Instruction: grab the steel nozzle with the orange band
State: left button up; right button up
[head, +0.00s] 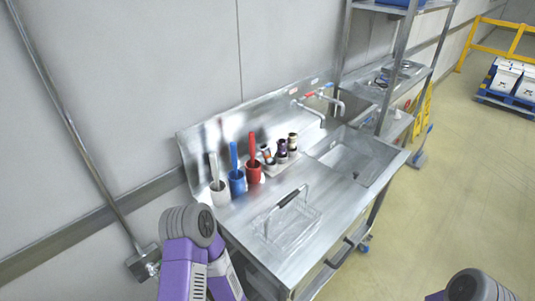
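I cannot make out a steel nozzle with an orange band for certain. Several small dark and metallic pieces (282,151) stand in a pale holder at the back of the steel sink bench (238,217). They are too small to tell their bands apart. Purple and grey links of my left arm show at the lower left, in front of the bench. A small part of my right arm shows at the bottom right. Neither gripper's fingers are in view.
White (219,192), blue (237,181) and red (254,171) cups with upright handles stand left of the pieces. A clear basket (290,228) with a dark-gripped handle sits on the front bench. The sink basin (352,153), tap (312,110) and shelf rack (402,35) are to the right.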

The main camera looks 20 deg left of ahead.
aim_at(264, 148)
jog(key=u, duration=3.2)
jog(key=k, duration=0.8)
jog(key=z, duration=1.85)
